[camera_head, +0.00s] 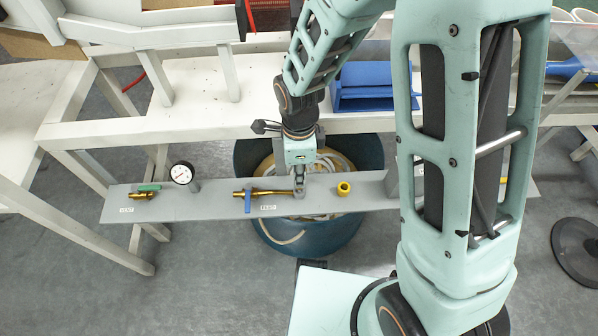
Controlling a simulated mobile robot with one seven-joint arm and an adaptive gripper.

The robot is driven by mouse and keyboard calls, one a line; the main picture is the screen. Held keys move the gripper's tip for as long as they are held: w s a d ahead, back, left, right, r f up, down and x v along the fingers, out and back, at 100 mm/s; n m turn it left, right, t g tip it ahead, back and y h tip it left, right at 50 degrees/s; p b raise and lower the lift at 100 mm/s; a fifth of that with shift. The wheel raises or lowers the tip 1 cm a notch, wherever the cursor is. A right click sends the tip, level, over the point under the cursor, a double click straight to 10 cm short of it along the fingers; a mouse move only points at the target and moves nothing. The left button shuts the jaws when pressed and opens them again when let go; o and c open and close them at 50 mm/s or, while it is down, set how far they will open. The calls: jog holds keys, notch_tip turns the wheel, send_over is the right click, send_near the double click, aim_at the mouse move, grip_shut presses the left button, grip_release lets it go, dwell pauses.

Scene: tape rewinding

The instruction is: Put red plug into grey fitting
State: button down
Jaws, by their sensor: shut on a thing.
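My gripper (301,176) points down over the grey shelf (222,205), at the right end of a brass pipe (272,192). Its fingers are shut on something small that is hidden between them. I see no red plug; at this size I cannot make out any red at the fingertips. A small grey fitting (299,193) shows at the pipe's right end, directly below the fingers. I cannot tell whether the gripper or what it holds touches the fitting.
A yellow fitting (343,188) stands on the shelf to the right. A blue-handled valve (248,199), a gauge (182,173) and a green-handled valve (146,191) are to the left. A blue tub (300,240) stands below. The white bench (190,122) lies behind.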

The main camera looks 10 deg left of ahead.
jog(key=shift+f+b, duration=1.2)
jog(key=shift+f, duration=0.2)
jog(key=shift+r, duration=0.1)
jog(key=c, duration=1.7)
grip_release()
notch_tip(320, 180, up, 12)
